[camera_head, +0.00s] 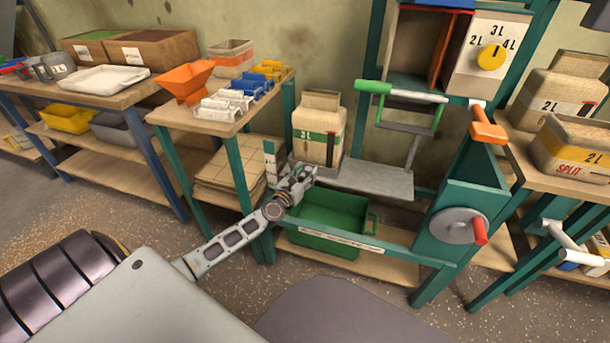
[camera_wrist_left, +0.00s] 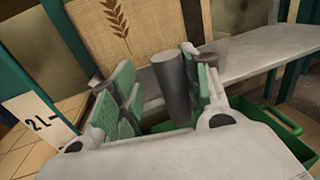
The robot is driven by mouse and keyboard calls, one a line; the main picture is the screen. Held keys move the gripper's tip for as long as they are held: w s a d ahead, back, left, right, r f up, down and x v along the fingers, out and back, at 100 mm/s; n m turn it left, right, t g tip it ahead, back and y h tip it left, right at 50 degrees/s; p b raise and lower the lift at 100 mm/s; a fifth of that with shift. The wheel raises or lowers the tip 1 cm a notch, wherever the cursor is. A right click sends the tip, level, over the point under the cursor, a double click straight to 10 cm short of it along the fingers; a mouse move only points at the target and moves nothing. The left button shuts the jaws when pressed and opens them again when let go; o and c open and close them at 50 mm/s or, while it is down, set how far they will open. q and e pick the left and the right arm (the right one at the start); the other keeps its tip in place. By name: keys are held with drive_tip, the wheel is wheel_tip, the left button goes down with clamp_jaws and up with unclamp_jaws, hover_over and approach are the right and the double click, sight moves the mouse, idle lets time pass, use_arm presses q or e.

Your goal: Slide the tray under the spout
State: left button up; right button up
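A grey sliding tray (camera_head: 375,181) is a flat plate at the lower middle of the green frame. A beige 3L sack (camera_head: 318,132) stands upright at its left end. My left gripper (camera_head: 305,178) is at the tray's left front, just below the sack. In the left wrist view its green-padded fingers (camera_wrist_left: 160,88) are open on either side of a dark grey upright peg (camera_wrist_left: 172,88). A gap shows on the peg's left; I cannot tell whether the right finger touches it. I cannot make out the spout clearly. My right gripper is not in view.
A green bin (camera_head: 325,220) sits below the tray. A green-handled lever (camera_head: 400,92), an orange handle (camera_head: 487,125) and a grey wheel with a red grip (camera_head: 458,226) project from the frame. Side tables stand left and right. The tray's right part is bare.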

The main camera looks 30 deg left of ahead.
use_arm(q)
drive_tip(key=shift+s, duration=0.15)
idle(0.3)
drive_tip(key=s+b, duration=0.2)
drive_tip(key=s, duration=1.3)
drive_tip(key=shift+s+d, duration=0.3)
idle(2.0)
drive_tip(key=shift+b, duration=0.3)
idle(0.4)
